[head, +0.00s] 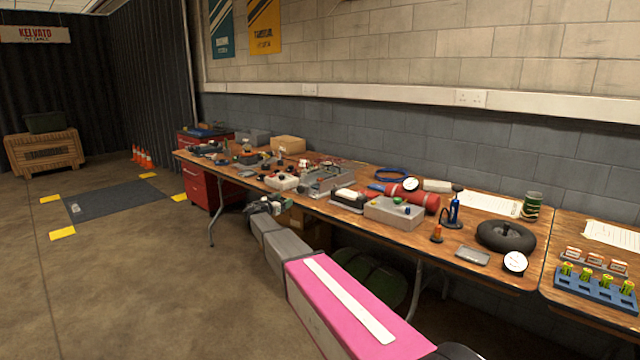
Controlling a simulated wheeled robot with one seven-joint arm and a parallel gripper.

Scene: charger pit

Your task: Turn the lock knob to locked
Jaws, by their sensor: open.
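I cannot tell for sure which small part is the lock knob. A grey box (390,213) on the bench has a green knob (398,200) and a small red part on top. A white box (282,183) further left has a dark knob-like part on top. My gripper (268,205) is small and partly hidden at the far end of my arm, by the bench's front edge. It looks open and empty, apart from both boxes. Knob marks are too small to read.
The long wooden bench (465,265) is crowded with tools, a red cylinder (412,195), a black wheel (506,236) and a blue rack (597,288). Red drawers (200,188) stand at its far end. Open floor lies left, with orange cones (142,156) by the wall.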

